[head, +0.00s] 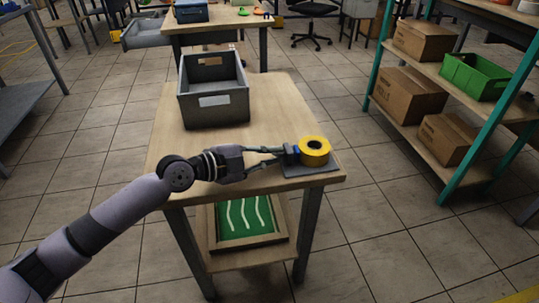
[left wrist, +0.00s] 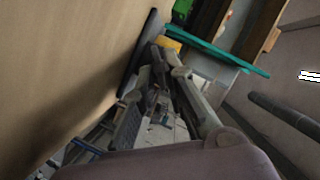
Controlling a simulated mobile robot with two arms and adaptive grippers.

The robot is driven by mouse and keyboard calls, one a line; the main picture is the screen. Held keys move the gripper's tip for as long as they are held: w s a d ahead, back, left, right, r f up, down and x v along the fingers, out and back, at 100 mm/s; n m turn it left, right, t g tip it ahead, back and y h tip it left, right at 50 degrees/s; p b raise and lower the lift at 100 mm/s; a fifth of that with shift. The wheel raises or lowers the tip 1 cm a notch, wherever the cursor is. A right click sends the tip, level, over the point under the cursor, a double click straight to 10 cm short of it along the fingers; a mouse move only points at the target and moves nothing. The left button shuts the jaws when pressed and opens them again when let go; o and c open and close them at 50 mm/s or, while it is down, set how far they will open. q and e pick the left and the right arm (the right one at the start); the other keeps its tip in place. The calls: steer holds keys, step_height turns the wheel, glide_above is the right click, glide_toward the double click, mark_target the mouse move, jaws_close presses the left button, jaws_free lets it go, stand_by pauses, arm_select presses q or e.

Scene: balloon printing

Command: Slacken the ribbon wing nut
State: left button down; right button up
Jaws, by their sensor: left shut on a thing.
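A yellow ribbon roll (head: 314,150) with a dark centre sits on a grey base plate (head: 318,168) at the table's front right corner. A blue part (head: 292,153) stands against the roll's left side. My left gripper (head: 283,156) reaches in from the left, level with the table top, its fingertips at this blue part and shut on the ribbon wing nut there. The nut itself is hidden or too small to make out. In the left wrist view my left gripper's fingers (left wrist: 160,62) run toward a yellow patch of the roll (left wrist: 168,44). My right gripper is out of view.
A grey crate (head: 213,100) stands at the back left of the wooden table (head: 270,110). A green board with white wavy lines (head: 243,217) lies on the lower shelf. A teal-framed rack with cardboard boxes (head: 408,95) stands to the right. The table's middle is clear.

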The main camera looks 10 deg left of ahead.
arm_select(q)
steer(key=shift+w+r+n+g+b, duration=0.15)
steer(key=shift+n+g+b, duration=0.3)
steer(key=shift+n, duration=0.55)
steer(key=shift+w+a+r+n+g+p, duration=0.1)
steer(key=shift+n+g+p, duration=0.1)
steer(key=shift+n+g, duration=0.45)
steer(key=shift+w+n+g+p, duration=0.15)
steer(key=shift+n+g, duration=0.25)
steer(key=shift+n, duration=0.45)
steer(key=shift+s, duration=0.1)
steer(key=c, duration=1.6)
jaws_free()
steer(key=shift+c, duration=0.2)
